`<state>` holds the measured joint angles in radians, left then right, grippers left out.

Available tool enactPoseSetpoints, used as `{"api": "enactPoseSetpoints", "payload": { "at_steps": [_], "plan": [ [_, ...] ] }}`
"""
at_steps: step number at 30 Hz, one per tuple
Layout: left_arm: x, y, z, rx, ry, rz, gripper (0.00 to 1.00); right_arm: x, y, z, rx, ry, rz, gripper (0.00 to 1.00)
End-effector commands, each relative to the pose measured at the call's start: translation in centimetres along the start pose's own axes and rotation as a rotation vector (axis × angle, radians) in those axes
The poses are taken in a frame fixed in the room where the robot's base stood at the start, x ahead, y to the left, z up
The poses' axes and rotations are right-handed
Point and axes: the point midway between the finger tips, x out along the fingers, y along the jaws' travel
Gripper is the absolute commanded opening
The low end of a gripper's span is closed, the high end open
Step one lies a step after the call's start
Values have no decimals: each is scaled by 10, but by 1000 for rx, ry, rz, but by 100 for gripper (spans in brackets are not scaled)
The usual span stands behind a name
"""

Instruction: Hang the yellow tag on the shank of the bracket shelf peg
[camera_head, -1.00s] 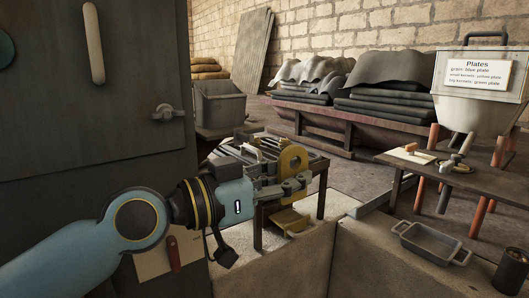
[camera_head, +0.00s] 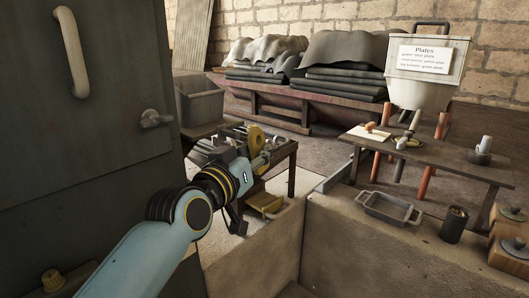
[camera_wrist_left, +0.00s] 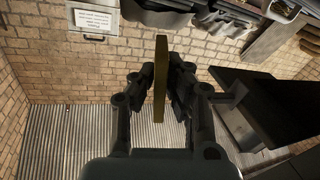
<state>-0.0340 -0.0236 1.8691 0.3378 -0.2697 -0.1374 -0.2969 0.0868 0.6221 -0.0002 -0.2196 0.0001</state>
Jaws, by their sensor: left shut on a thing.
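The yellow tag (camera_head: 256,137) is held upright in my left gripper (camera_head: 262,161), in front of a low dark table in the head view. In the left wrist view the tag (camera_wrist_left: 161,80) shows edge-on as a thin, dull yellow plate between the two dark fingers of the left gripper (camera_wrist_left: 160,90), which is shut on it. I cannot make out the bracket shelf peg or its shank in either view. My right gripper is not in view.
The low dark table (camera_head: 284,150) carries several small parts. A yellow object (camera_head: 265,203) sits below it. A grey cabinet (camera_head: 85,130) stands close on the left. A grey tray (camera_head: 388,208) and a black can (camera_head: 453,224) stand on the pale ledge (camera_head: 350,250).

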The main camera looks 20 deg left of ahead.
Motion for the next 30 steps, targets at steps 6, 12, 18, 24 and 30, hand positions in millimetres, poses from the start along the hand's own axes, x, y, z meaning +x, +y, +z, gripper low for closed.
{"api": "enactPoseSetpoints", "payload": {
  "at_steps": [6,12,18,24,30],
  "plan": [
    [4,-14,-2,3,0,0,0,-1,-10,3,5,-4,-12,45],
    [7,-27,-3,2,-1,0,0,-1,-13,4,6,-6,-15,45],
    [10,-40,-5,2,1,0,0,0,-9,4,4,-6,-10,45],
    [14,-52,-8,2,3,1,0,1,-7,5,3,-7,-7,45],
    [17,-65,-12,4,7,1,0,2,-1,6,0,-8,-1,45]
  ]
}}
